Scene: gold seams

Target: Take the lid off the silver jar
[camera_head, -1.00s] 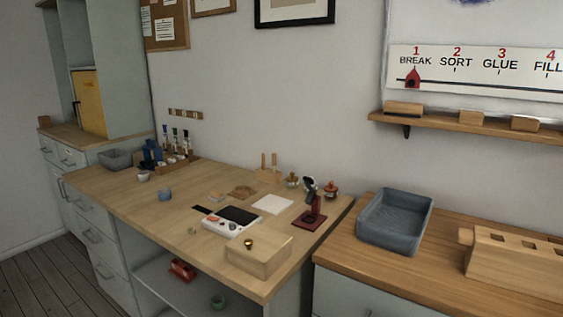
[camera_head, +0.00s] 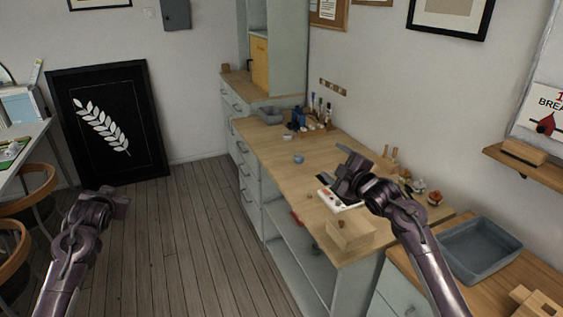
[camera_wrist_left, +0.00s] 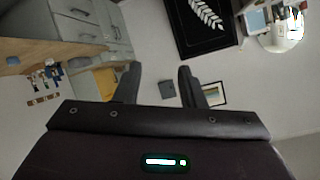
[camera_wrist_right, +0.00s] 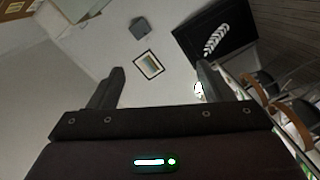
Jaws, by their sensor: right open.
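I cannot make out a silver jar for certain. Small lidded jars (camera_head: 419,186) stand at the back right of the wooden worktable (camera_head: 272,150), partly behind my right arm, and one has a red top (camera_head: 434,198). My right gripper (camera_head: 345,178) is open and empty, in front of the table in the head view and covering part of its top. My left gripper (camera_head: 118,203) is over the floor left of the table. Its fingers stand apart with nothing between them in the left wrist view (camera_wrist_left: 158,88).
A wooden box (camera_head: 350,234) sits at the table's near end. A grey-blue bin (camera_head: 482,250) is on the right counter. A pale blue cup (camera_head: 298,159) stands on the table. The floor (camera_head: 190,240) between my arms is clear. A framed black picture (camera_head: 108,122) leans on the far wall.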

